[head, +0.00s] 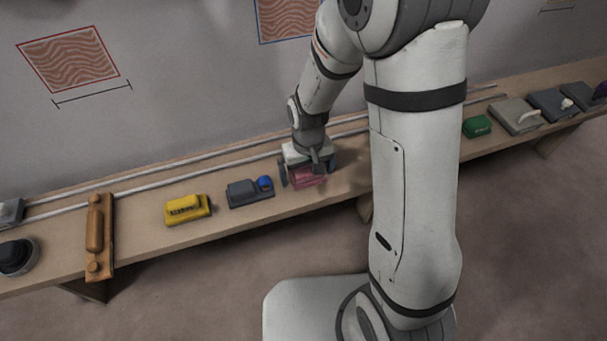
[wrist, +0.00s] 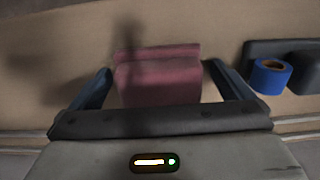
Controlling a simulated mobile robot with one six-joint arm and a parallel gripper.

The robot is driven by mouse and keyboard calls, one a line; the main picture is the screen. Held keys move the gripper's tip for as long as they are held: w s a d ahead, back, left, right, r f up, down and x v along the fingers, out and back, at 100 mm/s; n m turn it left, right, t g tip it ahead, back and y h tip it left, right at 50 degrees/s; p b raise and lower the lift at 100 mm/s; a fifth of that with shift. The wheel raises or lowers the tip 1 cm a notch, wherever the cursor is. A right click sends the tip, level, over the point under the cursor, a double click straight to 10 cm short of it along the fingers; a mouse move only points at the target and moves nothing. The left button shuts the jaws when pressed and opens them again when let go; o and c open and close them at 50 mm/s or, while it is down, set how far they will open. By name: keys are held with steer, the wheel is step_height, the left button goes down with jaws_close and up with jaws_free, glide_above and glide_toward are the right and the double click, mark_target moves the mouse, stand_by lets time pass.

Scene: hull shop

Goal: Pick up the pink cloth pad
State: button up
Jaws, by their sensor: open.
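The pink cloth pad (head: 308,180) lies on the long wooden bench, under my gripper in the head view. In the wrist view the pad (wrist: 158,78) is a dusky pink block with a raised strip along its far edge. My gripper (wrist: 158,88) is open, with one dark finger on each side of the pad. I cannot tell whether the fingers touch the bench.
A grey block with a blue roll (head: 264,183) sits close to the left of the pad; the roll (wrist: 270,76) is beside the right finger in the wrist view. A yellow block (head: 187,209) and wooden tool (head: 96,235) lie farther left. A green block (head: 477,126) is right.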

mark_target(307, 169)
steer(key=c, duration=1)
step_height(307, 169, up, 10)
steer(key=p, duration=0.2)
steer(key=shift+p, duration=0.35)
steer(key=w+d+m, duration=0.3)
steer(key=w+d, duration=0.9)
steer(key=d, duration=0.1)
steer(key=s+r+p, duration=0.1)
steer(key=p, duration=0.4)
steer(key=s+r+p, duration=0.1)
steer(key=r+p, duration=0.1)
steer(key=p, duration=0.3)
steer(key=s+r+p, duration=0.1)
steer(key=p, duration=0.5)
steer(key=shift+a+r, duration=0.2)
steer(key=shift+a, duration=0.15)
steer(key=shift+f, duration=0.1)
